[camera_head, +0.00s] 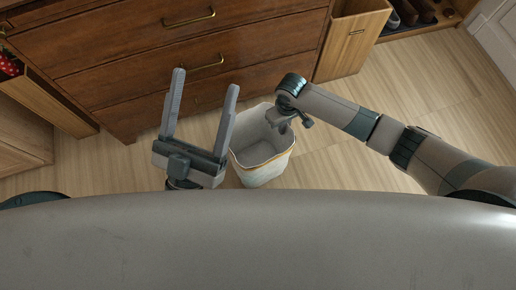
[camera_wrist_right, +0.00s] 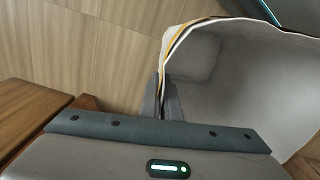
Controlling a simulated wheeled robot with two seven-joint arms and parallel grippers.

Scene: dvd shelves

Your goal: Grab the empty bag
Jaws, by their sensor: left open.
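The empty bag (camera_head: 264,173) is whitish grey with a yellow-orange and dark band near its rim. It stands upright and open on the floor, and no contents show inside it. My left gripper (camera_head: 206,79) is wide open and empty, to the left of the bag and apart from it. My right gripper (camera_head: 283,121) is at the bag's upper right rim. In the right wrist view its fingers (camera_wrist_right: 162,98) are close together on either side of the rim of the bag (camera_wrist_right: 235,85), pinching its wall. The lower part of the fingers is hidden there.
A wooden dresser (camera_head: 130,60) with brass handles stands behind the bag. An open drawer or box (camera_head: 45,105) juts out at the left, and a wooden bin (camera_head: 350,45) stands at the right. A shoe rack (camera_head: 420,18) is at the upper right. Pale wood floor (camera_head: 340,100) is clear around.

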